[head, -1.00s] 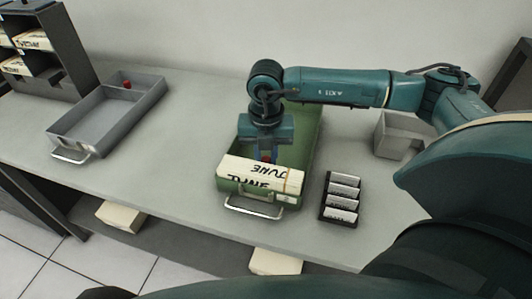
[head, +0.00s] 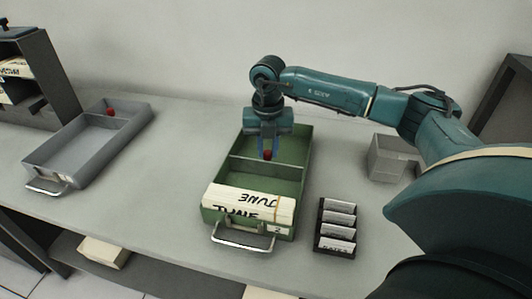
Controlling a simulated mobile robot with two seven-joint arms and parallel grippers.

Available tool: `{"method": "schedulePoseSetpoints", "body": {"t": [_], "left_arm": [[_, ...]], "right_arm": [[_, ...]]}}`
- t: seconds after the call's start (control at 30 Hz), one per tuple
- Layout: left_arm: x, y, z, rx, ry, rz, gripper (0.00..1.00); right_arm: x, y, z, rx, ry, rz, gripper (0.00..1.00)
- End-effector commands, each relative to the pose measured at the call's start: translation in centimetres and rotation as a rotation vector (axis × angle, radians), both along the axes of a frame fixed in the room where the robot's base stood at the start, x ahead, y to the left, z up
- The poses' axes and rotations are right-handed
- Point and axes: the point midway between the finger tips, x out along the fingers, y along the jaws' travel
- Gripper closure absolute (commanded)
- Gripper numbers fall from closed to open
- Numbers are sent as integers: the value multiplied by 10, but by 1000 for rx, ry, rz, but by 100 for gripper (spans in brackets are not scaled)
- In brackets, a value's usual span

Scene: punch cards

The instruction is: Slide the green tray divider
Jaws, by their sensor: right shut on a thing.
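The green tray (head: 303,170) stands on the table with its metal handle toward the front. A green divider (head: 285,170) crosses it behind the cards, and a red knob (head: 267,155) shows at the divider. My right gripper (head: 268,152) reaches down into the tray, shut on the divider by this knob. A stack of cream cards marked JUNE (head: 250,203) lies in the front of the tray, apart from the divider. Bare green floor shows between them. My left gripper is not in view.
A grey tray (head: 48,163) with a red knob (head: 110,112) stands at the left, near a dark card rack (head: 40,85). A black holder of labelled blocks (head: 337,225) is right of the green tray. A grey box (head: 390,158) stands behind it.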

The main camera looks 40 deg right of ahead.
Motion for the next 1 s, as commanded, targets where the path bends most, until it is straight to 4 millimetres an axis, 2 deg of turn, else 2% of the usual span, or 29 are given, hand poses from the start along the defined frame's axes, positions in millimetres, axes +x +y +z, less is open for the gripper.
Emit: {"method": "schedulePoseSetpoints", "body": {"t": [0.17, 0.2, 0.3, 0.53, 0.63, 0.77, 1.0], "left_arm": [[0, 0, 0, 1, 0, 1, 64], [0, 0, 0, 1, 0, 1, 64], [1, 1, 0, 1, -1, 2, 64], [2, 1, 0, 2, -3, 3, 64], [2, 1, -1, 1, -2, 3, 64], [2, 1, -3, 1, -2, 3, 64], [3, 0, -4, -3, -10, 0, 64]], "right_arm": [[0, 0, 1, -1, -1, 1, 100], [0, 0, 1, -1, -1, 1, 77], [0, 1, 0, -1, -1, 1, 70], [0, 1, 1, 0, 0, 1, 70], [0, 1, 7, 0, -1, 1, 70], [0, 1, 27, 2, -5, 1, 70], [0, 1, 81, 1, -6, 1, 70]]}}
